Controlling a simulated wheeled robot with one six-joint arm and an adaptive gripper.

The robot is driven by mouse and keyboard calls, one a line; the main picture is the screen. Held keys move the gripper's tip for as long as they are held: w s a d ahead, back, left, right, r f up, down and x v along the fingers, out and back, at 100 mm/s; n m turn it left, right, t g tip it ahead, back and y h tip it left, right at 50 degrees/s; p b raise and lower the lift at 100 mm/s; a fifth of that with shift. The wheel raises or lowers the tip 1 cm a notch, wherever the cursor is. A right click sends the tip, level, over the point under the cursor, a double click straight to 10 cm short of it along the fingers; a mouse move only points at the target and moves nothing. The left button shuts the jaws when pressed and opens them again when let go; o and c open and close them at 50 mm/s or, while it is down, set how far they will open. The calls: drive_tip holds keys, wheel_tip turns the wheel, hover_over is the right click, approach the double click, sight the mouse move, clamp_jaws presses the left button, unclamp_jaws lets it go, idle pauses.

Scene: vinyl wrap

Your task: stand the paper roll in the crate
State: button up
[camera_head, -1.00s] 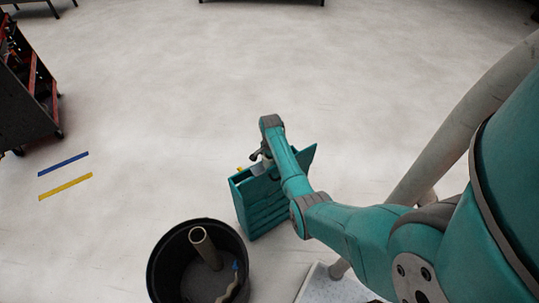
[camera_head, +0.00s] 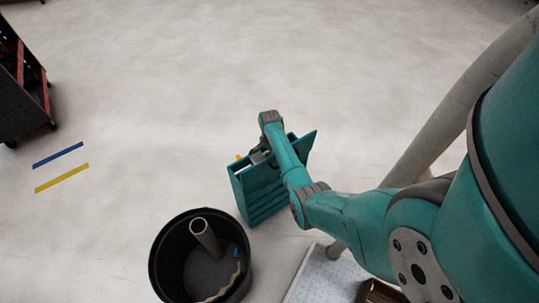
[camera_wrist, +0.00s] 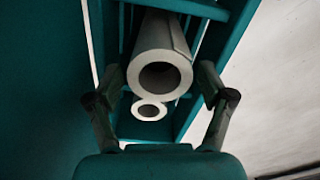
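The teal crate (camera_head: 264,198), with slatted sides, stands on the floor below my gripper; its wall also shows in the wrist view (camera_wrist: 225,45). A thick pale roll (camera_wrist: 163,72), apparently the paper roll, is within the crate's walls, its hollow end facing the wrist camera. A smaller white roll (camera_wrist: 149,109) shows just below it in that view. My gripper (camera_wrist: 162,78) is open, one finger on each side of the thick roll, with gaps visible. In the head view my gripper (camera_head: 260,153) is at the crate's top, mostly hidden by my arm.
A round black bin (camera_head: 160,262) stands in front, left of the crate, holding a tan tube (camera_head: 205,236) and a curved strip. A dark rack (camera_head: 22,85) and blue and yellow floor strips (camera_head: 60,165) are at left. The floor behind the crate is clear.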

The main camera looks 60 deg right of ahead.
drive_tip(key=shift+o, duration=0.2)
wheel_tip(320, 180, up, 12)
idle(0.7)
